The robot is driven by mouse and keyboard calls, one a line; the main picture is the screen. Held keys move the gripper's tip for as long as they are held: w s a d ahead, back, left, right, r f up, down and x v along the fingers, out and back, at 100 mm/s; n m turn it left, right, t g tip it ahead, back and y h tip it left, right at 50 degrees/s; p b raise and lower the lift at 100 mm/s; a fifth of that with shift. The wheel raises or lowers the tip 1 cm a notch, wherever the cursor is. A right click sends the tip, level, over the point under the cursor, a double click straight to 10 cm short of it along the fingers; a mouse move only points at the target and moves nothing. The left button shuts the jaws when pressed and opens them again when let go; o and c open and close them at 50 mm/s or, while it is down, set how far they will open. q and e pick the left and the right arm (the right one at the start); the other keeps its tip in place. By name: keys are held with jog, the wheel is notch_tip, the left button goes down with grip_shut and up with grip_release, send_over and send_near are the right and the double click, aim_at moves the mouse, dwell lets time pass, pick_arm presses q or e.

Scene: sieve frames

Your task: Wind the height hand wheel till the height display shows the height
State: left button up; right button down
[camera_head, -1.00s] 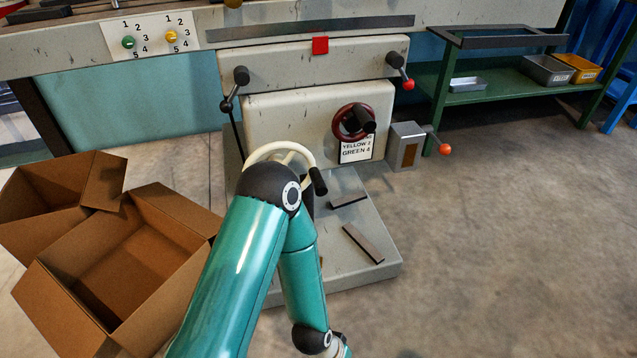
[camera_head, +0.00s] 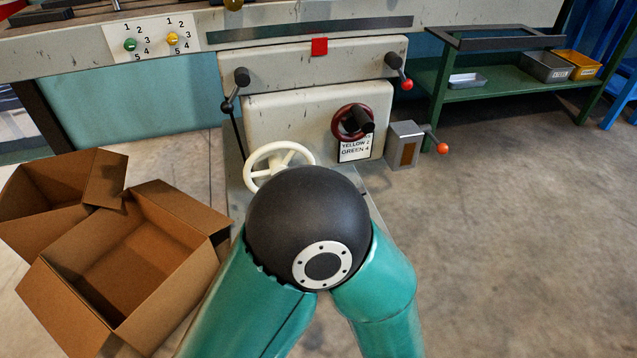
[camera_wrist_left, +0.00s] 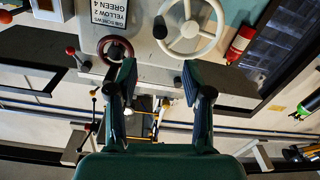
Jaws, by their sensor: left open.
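A white spoked hand wheel (camera_head: 268,152) sits low at the front of the grey machine; my left arm hides part of it in the head view. It also shows in the left wrist view (camera_wrist_left: 190,48), with a black handle (camera_wrist_left: 160,28) at its rim. A dark red hand wheel (camera_head: 340,130) with a black handle is to its right, above a label (camera_head: 355,149) reading YELLOW 2, GREEN 4. I cannot tell which is the height wheel, and see no readable height display. My left gripper (camera_wrist_left: 157,78) is open and empty, apart from both wheels. My right gripper is not in view.
Open cardboard boxes (camera_head: 140,265) stand on the floor at left. A grey box (camera_head: 405,148) with a red-knobbed lever stands right of the machine. A green shelf (camera_head: 500,92) with trays is at the back right. The floor at right is clear.

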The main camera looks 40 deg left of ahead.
pick_arm(q)
jog(key=b+x, duration=0.2)
jog(key=x, duration=1.3)
jog(key=shift+w+a+f, duration=0.1)
jog(key=shift+a, duration=0.15)
grip_shut()
